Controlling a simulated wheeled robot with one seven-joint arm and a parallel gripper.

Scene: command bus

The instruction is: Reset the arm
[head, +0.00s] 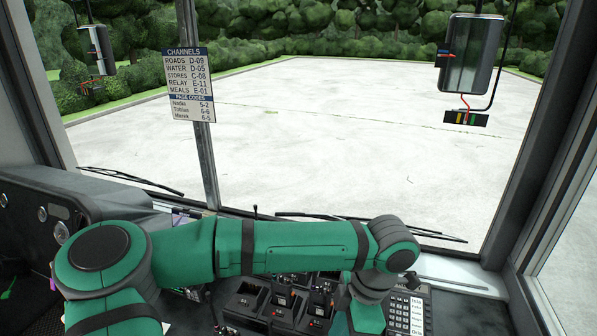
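My green arm (295,247) reaches across the lower part of the head view from left to right. It bends at a joint on the right, and its last visible green link (367,318) points down over the console and runs out at the bottom edge. My gripper is not in view, so I cannot see whether it is open or holds anything.
Black cradles with handheld devices (283,299) stand on the console under my arm. A keypad (405,311) is just right of my arm's lower link. A channel sign (189,84) hangs on the windshield pillar. Mirrors (470,54) hang outside the glass.

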